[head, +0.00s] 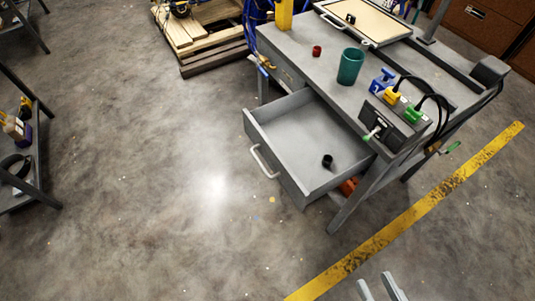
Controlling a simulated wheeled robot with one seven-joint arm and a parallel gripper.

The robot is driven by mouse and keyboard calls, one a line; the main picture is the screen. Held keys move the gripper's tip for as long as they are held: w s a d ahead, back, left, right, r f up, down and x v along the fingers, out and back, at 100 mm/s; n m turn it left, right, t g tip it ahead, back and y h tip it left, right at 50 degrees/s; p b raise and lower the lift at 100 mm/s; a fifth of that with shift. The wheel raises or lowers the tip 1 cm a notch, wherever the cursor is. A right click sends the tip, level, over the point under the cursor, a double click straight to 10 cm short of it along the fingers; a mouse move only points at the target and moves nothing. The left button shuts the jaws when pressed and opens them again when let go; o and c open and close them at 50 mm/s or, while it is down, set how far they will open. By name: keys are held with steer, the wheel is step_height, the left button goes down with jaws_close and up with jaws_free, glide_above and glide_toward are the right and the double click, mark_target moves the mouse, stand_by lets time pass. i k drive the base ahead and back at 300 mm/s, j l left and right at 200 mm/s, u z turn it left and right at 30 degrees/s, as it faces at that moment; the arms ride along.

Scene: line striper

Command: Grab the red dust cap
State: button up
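The red dust cap (316,51) is a small dark red cylinder. It rests on the grey workbench top (300,42), left of a teal cup (350,67) and apart from it. My gripper (382,289) shows only in part at the bottom edge of the head view, as two pale grey fingers. They are apart with nothing visible between them. It is far in front of the bench, over the floor near the yellow line.
An open drawer (287,137) juts from the bench front, holding a black cap (327,161). Blue, yellow and green connectors with cables stand right of the cup. A tray (375,18) holds another black cap. A pallet (205,35) lies behind left.

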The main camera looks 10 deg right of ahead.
mark_target(317, 49)
steer(key=i+j+z, duration=0.15)
steer(key=i+j, duration=0.2)
steer(key=i+j+z, duration=0.1)
steer(key=i+j, duration=0.25)
steer(key=i+j+z, duration=0.15)
steer(key=i+j, duration=0.2)
steer(key=i+j+z, duration=0.15)
steer(key=i+j, duration=0.15)
steer(key=j, duration=0.25)
steer(key=i+j+z, duration=0.1)
steer(key=i+j, duration=0.2)
steer(key=j, duration=0.15)
